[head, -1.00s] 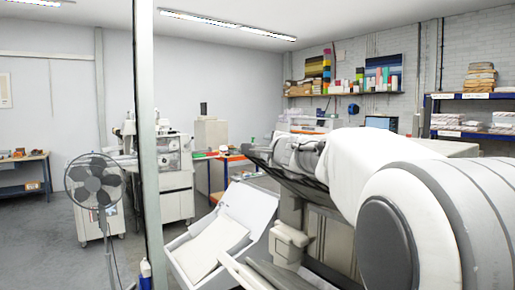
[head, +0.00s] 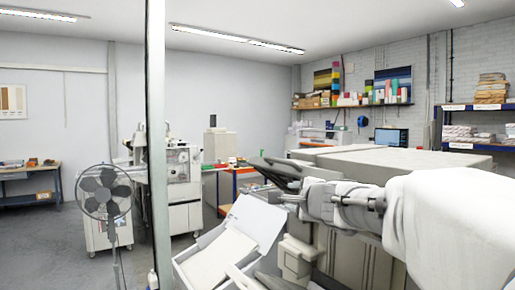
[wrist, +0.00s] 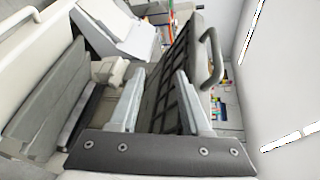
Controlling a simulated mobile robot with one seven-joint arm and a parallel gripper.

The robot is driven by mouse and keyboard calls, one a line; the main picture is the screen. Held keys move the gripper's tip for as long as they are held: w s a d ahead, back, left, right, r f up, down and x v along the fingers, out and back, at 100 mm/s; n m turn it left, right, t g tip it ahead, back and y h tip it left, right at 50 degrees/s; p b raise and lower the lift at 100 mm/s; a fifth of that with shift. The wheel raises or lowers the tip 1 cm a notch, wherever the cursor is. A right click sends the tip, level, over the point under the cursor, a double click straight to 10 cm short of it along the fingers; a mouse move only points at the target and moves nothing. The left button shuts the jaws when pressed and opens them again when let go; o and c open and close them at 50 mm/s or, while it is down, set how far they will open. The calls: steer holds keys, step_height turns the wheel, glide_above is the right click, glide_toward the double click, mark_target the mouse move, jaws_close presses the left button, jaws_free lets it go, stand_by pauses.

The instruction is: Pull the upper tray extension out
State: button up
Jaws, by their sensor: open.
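The upper tray extension appears to be the dark panel (head: 278,172) jutting up and left from the large grey machine in the head view. In the wrist view the dark ribbed panel (wrist: 180,70) stands beyond my fingers, with a pale bar handle (wrist: 213,58) along its right side. My gripper (wrist: 160,76) is open, its two pale fingers apart and nothing clearly held between them. The handle is to the right of both fingers, apart from them in the picture. In the head view my gripper (head: 290,197) is just below the dark panel; its fingertips are hard to make out.
The large grey machine (head: 395,160) fills the right behind my arm. A grey post (head: 156,120) and a fan (head: 105,192) are at left. Open floor (head: 60,240) lies around the fan.

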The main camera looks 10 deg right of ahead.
steer(key=s+a+r+t, duration=0.1)
steer(key=s+a+r, duration=0.1)
steer(key=s+r, duration=0.5)
steer(key=shift+s+r+n+t, duration=0.3)
steer(key=shift+r+t, duration=0.1)
steer(key=shift+r, duration=0.55)
steer(key=s+a+f+n+g+y, duration=0.55)
steer(key=s+a+f+n, duration=0.35)
steer(key=a+f+n, duration=0.4)
steer(key=s+d+f+n+g+h, duration=0.2)
steer(key=s+f+n+g, duration=0.1)
steer(key=s+f, duration=0.3)
steer(key=s+d+f+n+g+h, duration=0.2)
steer(key=s+f+n+g+h, duration=0.1)
steer(key=s+f, duration=0.4)
steer(key=shift+s+d+f+n, duration=0.35)
steer(key=shift+f+n, duration=0.35)
steer(key=shift+f, duration=0.2)
steer(key=shift+d, duration=0.2)
